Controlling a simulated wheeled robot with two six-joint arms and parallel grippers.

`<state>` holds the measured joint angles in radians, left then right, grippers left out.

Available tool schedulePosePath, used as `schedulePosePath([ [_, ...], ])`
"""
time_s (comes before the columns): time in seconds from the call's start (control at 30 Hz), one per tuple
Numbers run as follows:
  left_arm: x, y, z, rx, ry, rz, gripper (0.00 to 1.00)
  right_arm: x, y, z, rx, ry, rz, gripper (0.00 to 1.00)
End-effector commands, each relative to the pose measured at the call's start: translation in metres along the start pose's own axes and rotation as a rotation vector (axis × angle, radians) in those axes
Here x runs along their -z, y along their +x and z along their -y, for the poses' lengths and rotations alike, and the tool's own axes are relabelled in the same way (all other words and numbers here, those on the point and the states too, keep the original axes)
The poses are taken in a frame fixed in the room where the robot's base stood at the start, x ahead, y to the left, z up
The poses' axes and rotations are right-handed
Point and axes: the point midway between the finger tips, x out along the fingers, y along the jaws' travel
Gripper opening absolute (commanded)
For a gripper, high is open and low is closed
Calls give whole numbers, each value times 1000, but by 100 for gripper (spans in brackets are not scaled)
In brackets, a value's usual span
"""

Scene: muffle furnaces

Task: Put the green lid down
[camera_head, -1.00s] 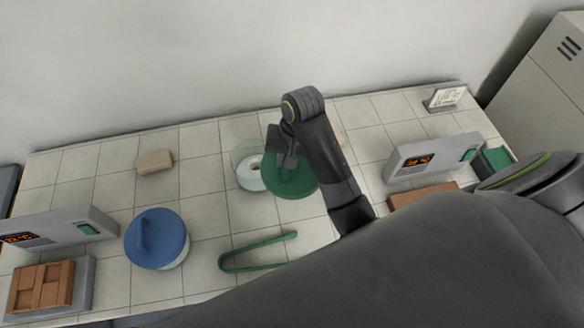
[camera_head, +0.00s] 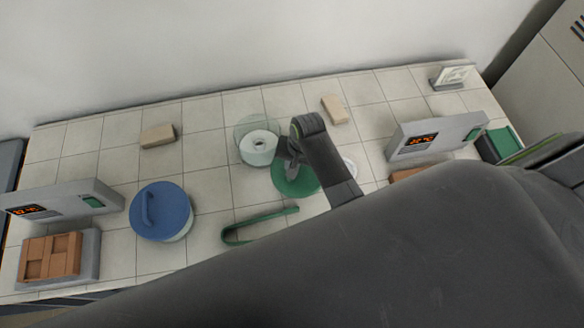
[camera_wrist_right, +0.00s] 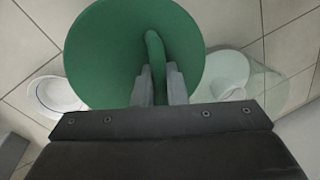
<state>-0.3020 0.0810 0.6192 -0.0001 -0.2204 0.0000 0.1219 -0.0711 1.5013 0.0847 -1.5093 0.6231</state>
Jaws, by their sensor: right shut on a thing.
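The green lid (camera_head: 297,181) is a round disc with an arched handle. It lies beside the clear glass jar (camera_head: 258,146), to its right in the head view. My right gripper (camera_head: 291,167) is shut on the lid's handle, which shows between the two fingers (camera_wrist_right: 158,88) in the right wrist view. The lid (camera_wrist_right: 120,50) fills the upper middle of that view. Whether its underside touches the table cannot be told. The glass jar (camera_wrist_right: 232,80) stands open, with a white ring-like piece inside. My left gripper is not in view.
A white round dish (camera_wrist_right: 55,96) is partly hidden by the lid and arm. A blue-lidded jar (camera_head: 161,211) stands left. Two beige blocks (camera_head: 158,136) lie toward the back. Furnaces with displays stand at left (camera_head: 65,202) and right (camera_head: 436,137).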

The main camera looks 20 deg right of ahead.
Motion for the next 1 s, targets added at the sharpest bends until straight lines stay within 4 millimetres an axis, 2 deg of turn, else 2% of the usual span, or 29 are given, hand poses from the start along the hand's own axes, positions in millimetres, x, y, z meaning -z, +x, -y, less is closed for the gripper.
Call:
schedulePosePath([
  [0.33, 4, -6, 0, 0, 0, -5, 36, 0, 34, -7, -1, 0, 0, 0],
  [0.77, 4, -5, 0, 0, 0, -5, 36, 0, 41, -8, 0, 0, -1, 0],
  [0.8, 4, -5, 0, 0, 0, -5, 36, 0, 40, -8, 0, 0, 0, 16],
  [0.93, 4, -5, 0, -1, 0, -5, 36, 0, 40, -8, 0, 0, 0, 33],
  [1.0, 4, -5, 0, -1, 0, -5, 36, 0, 40, -8, 0, 0, 0, 34],
])
